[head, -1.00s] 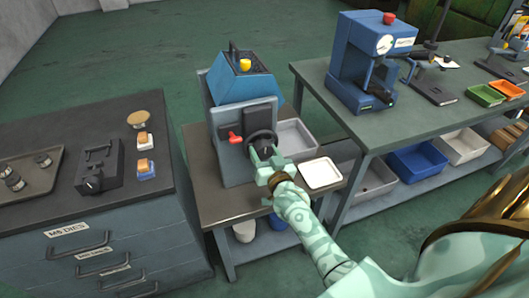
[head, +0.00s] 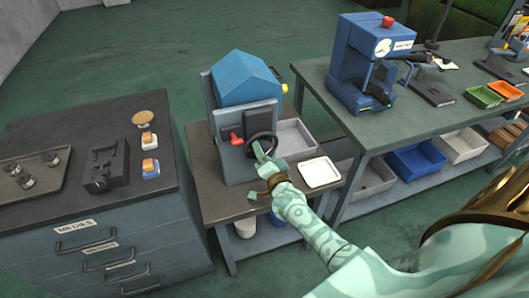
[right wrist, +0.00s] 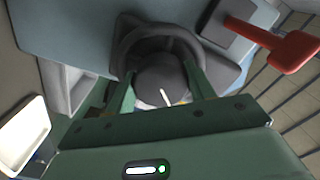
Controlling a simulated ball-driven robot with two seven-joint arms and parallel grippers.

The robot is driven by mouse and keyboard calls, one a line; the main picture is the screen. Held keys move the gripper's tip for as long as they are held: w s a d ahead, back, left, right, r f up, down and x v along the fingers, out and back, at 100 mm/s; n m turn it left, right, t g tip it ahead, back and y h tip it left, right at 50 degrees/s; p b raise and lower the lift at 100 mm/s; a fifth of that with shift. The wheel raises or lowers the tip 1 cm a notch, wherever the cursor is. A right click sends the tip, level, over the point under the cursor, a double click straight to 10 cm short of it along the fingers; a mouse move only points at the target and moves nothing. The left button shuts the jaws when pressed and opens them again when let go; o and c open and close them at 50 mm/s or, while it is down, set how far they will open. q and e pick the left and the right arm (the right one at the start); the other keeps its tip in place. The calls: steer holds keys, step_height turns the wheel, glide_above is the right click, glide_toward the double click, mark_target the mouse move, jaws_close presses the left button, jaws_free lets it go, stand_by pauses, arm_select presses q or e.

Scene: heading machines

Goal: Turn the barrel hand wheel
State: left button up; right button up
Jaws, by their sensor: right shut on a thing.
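The dark barrel hand wheel (head: 262,137) is on the front of a small grey-blue machine (head: 228,130), which has a blue housing (head: 245,77) on top. My right gripper (head: 263,160) reaches it from the front right and is shut on it. In the right wrist view, the wheel's round rim (right wrist: 158,35) is ahead, and the fingers of the gripper (right wrist: 162,88) are on either side of its dark hub (right wrist: 163,80). The finger contact is partly hidden. A red lever (head: 236,139) is just left of the wheel. My left gripper is not in view.
A white tray (head: 320,172) lies right of the machine on its stand, with a grey bin (head: 294,138) behind it. A drawer cabinet (head: 100,240) stands left, and a green-topped bench (head: 420,115) with a blue press (head: 358,60) stands right.

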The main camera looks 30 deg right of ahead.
steer(key=shift+m, duration=0.5)
steer(key=o, duration=1)
steer(key=p+v, duration=0.2)
steer(key=v, duration=1.4)
steer(key=shift+s, duration=0.2)
